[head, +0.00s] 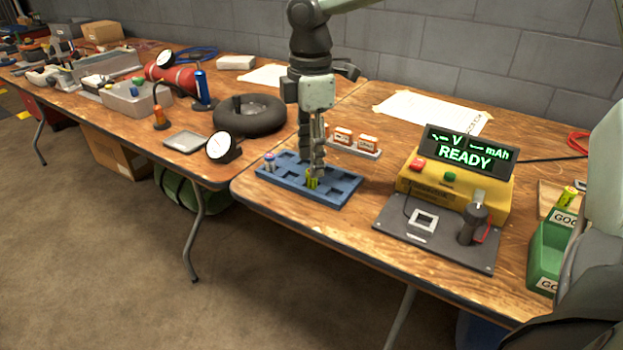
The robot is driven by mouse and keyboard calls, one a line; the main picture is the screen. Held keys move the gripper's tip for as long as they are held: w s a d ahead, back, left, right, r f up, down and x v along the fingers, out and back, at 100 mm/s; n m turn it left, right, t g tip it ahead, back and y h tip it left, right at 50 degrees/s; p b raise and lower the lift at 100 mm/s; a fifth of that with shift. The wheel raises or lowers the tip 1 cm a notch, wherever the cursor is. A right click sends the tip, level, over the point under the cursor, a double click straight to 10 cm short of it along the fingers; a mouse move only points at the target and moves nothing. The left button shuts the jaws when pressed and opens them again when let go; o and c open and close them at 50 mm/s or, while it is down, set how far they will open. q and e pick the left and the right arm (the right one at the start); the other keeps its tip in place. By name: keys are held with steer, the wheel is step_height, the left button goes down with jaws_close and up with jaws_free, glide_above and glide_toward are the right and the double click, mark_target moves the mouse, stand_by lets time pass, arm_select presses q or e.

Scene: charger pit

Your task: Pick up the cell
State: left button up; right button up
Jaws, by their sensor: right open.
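A yellow-green cell (312,179) stands in the blue tray (340,196) on the right-hand table. My right gripper (317,163) points straight down over the tray with its fingertips right at this cell. It is open; the narrow view of the fingers hides whether they touch the cell. Another cell (270,161), pale with a blue and reddish top, stands in the tray's left end. My left gripper is not in view.
A yellow tester (455,190) with a "READY" display (470,149) stands right of the tray, behind a dark plate (405,226). A green bin (545,250) is at the right edge, with another yellow-green cell (567,196) near it. A rack of small boxes (355,147) stands behind the tray.

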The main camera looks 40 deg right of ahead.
mark_target(312, 180)
step_height(312, 180, down, 3)
steer(key=shift+d+f, duration=0.1)
steer(key=shift+d, duration=0.05)
steer(key=shift+c, duration=0.2)
jaws_close()
